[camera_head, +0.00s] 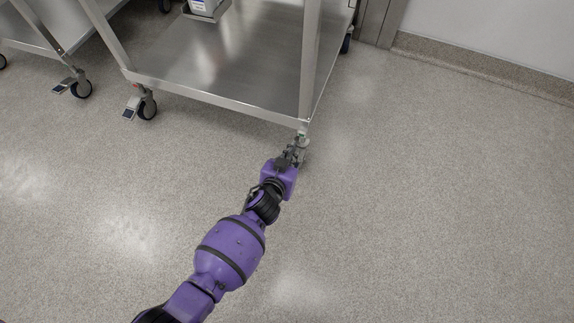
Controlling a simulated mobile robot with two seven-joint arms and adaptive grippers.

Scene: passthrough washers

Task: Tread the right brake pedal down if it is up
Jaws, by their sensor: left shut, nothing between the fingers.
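A steel cart (215,105) stands ahead of me on casters. My left gripper (297,147) is at the foot of the cart's front right leg (309,70), low near the floor. Its fingers are shut, with nothing seen between them. The right caster and its brake pedal lie behind the gripper and are mostly hidden. I cannot tell whether that pedal is up or down, or whether the gripper touches it. The left front caster (148,109) shows clearly, with its brake pedal (130,109) sticking out to the left. My right gripper is not in view.
A second steel cart (28,42) stands at the upper left, with its own caster (82,89) and pedal. A container (205,8) sits on the near cart's lower shelf. A wall (490,35) closes off the upper right. The speckled floor (430,200) is clear in front and right.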

